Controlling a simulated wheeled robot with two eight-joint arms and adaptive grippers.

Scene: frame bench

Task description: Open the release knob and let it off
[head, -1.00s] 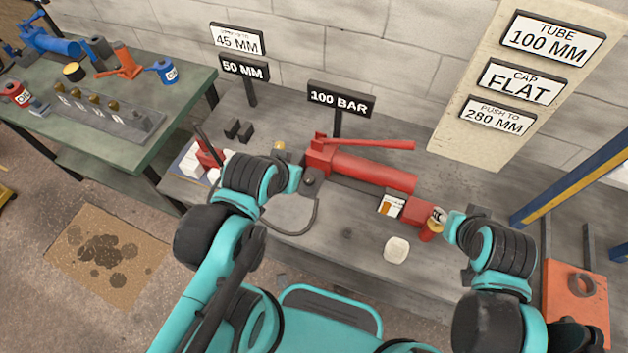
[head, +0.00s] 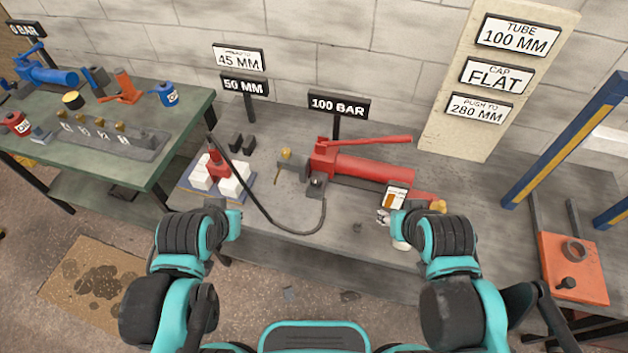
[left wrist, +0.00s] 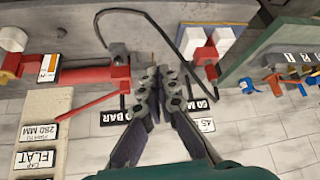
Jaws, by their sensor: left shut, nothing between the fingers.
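The red hand pump (head: 365,168) lies on the grey bench, its long red lever (head: 375,143) above the body. A small dark round knob (head: 316,182) sits low at its left end; I cannot tell for sure that it is the release knob. My left gripper (head: 237,224) is shut and empty, apart from the pump, left of and nearer than that knob. Its shut fingers show in the left wrist view (left wrist: 160,72). My right gripper (head: 384,216) is in front of the pump's right part, near a pale object (head: 400,245); its opening is unclear.
A black hose (head: 262,208) loops from the pump to a red cylinder (head: 218,164) among white blocks. The 100 BAR sign (head: 338,104) stands behind the pump. A green table (head: 185,125) is at left, an orange plate (head: 573,270) at right. The bench front between my grippers is fairly clear.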

